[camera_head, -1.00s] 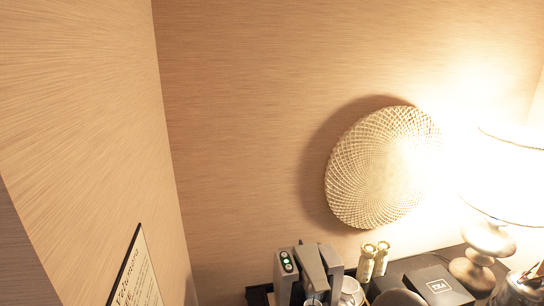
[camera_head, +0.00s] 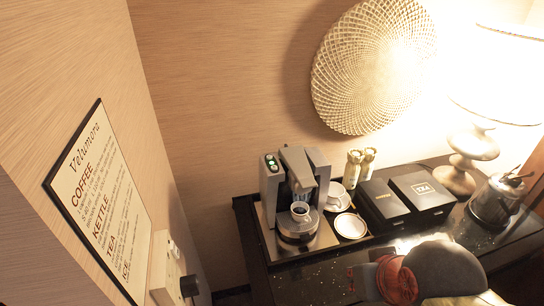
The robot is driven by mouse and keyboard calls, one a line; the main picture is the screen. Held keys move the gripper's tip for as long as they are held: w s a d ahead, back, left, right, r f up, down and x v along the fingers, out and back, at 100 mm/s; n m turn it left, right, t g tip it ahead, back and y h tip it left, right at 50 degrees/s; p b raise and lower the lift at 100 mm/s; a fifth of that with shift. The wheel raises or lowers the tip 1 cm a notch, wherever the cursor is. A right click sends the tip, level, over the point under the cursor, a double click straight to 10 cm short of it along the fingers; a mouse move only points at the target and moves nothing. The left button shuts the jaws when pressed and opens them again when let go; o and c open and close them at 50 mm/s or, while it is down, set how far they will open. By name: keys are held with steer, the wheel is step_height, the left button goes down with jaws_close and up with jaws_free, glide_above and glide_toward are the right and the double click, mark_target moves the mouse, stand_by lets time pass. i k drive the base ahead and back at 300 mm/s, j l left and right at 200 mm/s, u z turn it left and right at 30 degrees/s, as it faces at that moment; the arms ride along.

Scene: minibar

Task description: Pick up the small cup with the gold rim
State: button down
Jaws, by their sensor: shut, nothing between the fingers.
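A small white cup (camera_head: 300,212) stands upright on the drip stand of the coffee machine (camera_head: 297,185), with a dark inside. A second white cup (camera_head: 338,192) stands just right of the machine, on or beside a saucer. The picture is too small to tell which cup has a gold rim. My gripper's fingers are not in view. A rounded grey and red part at the bottom right looks like my own arm, in front of the counter and apart from both cups.
A round white plate (camera_head: 350,226) lies right of the machine. Two black boxes (camera_head: 422,191), gold-topped bottles (camera_head: 353,168), a lamp (camera_head: 466,160) and an ice bucket (camera_head: 497,201) stand further right. A menu sign (camera_head: 98,200) hangs on the left wall. The counter's front is partly clear.

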mark_target(300, 210)
steer(key=k+j+u, duration=0.1)
steer(key=j+u, duration=0.55)
steer(key=u, duration=0.15)
